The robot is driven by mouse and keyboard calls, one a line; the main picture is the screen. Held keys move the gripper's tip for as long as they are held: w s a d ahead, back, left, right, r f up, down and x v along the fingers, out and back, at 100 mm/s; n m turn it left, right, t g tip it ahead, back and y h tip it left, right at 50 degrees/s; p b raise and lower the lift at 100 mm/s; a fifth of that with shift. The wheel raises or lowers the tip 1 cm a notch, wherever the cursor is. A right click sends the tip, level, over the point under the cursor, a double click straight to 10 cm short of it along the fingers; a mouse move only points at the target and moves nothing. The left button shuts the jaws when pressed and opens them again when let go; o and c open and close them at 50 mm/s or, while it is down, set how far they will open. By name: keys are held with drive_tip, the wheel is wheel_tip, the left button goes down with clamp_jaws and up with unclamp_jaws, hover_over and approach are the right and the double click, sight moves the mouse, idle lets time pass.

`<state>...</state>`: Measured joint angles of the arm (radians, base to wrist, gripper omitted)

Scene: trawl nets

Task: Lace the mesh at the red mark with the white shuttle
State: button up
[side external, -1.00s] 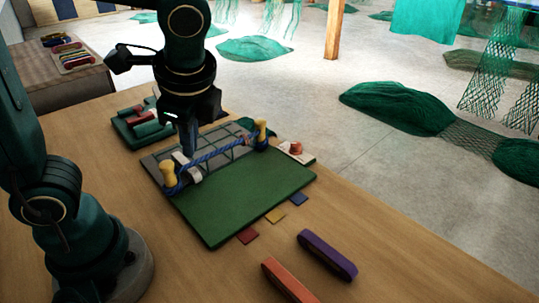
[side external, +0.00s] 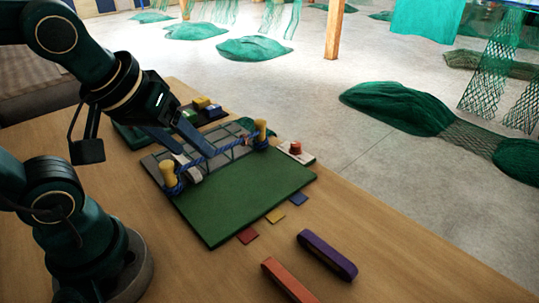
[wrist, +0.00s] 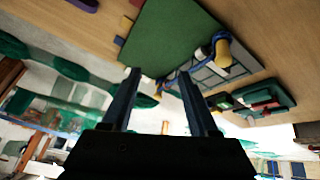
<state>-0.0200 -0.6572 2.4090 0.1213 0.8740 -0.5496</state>
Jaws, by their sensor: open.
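The mesh (side external: 220,148) hangs by a blue rope between two yellow posts (side external: 168,174) over a grey board. A small whitish piece (side external: 192,178), possibly the white shuttle, lies by the rope near the left post. I cannot make out a red mark on the mesh. My gripper (side external: 196,152) is open and tilted, its fingers apart over the left part of the board, in front of some of the mesh.
A green mat (side external: 245,205) lies in front of the board, with red, yellow and blue tabs along its edge. A red button (side external: 295,147) sits on a white plate at right. Orange (side external: 287,281) and purple (side external: 326,255) pieces lie in front. A tray (side external: 132,136) stands behind.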

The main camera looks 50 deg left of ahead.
drive_tip(key=w+a+f+n+g+y, duration=0.3)
drive_tip(key=w+a+n, duration=0.2)
drive_tip(key=a+n, duration=0.4)
drive_tip(key=n+g, duration=0.3)
hover_over(183, 160)
drive_tip(key=d, duration=0.2)
drive_tip(key=f, duration=0.6)
drive_tip(key=shift+w+d+f, duration=0.1)
drive_tip(key=shift+d+f, duration=0.1)
drive_tip(key=shift+a+f, duration=0.25)
drive_tip(key=shift+f, duration=0.35)
drive_tip(key=shift+x, duration=2)
clamp_jaws()
